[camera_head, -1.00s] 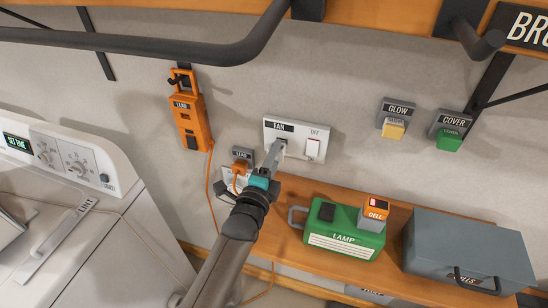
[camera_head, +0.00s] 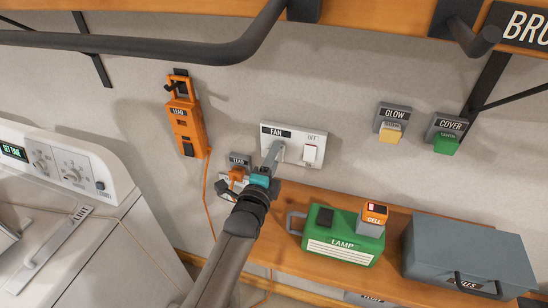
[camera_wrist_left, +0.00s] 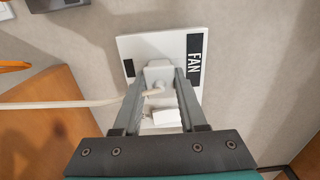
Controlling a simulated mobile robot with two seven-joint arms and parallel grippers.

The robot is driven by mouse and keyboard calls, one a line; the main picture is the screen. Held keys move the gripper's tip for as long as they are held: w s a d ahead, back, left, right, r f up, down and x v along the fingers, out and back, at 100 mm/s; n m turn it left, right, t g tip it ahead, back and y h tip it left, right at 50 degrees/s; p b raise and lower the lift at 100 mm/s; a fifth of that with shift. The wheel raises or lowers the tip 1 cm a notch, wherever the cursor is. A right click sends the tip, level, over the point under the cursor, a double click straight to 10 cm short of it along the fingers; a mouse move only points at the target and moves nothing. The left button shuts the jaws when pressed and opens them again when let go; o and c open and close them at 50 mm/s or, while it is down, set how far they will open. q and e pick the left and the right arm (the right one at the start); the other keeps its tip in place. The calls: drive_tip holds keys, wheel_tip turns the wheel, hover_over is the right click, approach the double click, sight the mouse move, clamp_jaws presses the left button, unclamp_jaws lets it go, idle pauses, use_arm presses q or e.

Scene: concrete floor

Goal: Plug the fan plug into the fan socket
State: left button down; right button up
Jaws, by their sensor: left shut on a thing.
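The fan socket is on a white wall plate (camera_head: 316,138) labelled FAN, with a white rocker switch (camera_head: 310,153) beside it. My left gripper (camera_head: 275,152) reaches up to the plate's left half. In the left wrist view its two grey fingers are shut on the white fan plug (camera_wrist_left: 158,73), which is against the plate (camera_wrist_left: 150,46). A pale cord (camera_wrist_left: 70,104) runs left from there. The plug's contact face is hidden, so I cannot tell how deep it sits. My right gripper is out of view.
An orange LEAD box (camera_head: 187,122) hangs left of the plate. An orange plug (camera_head: 237,173) is at a small LEAD socket close beside my left gripper. A green LAMP case (camera_head: 342,246) and a grey toolbox (camera_head: 468,255) stand on the wooden shelf below.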

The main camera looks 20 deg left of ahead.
use_arm(q)
drive_tip(key=shift+c, duration=1.9)
unclamp_jaws()
drive_tip(key=shift+w, duration=0.1)
drive_tip(key=s, duration=1.5)
drive_tip(key=shift+s+a+b, duration=0.15)
drive_tip(key=shift+a+b, duration=0.1)
drive_tip(key=shift+b, duration=0.05)
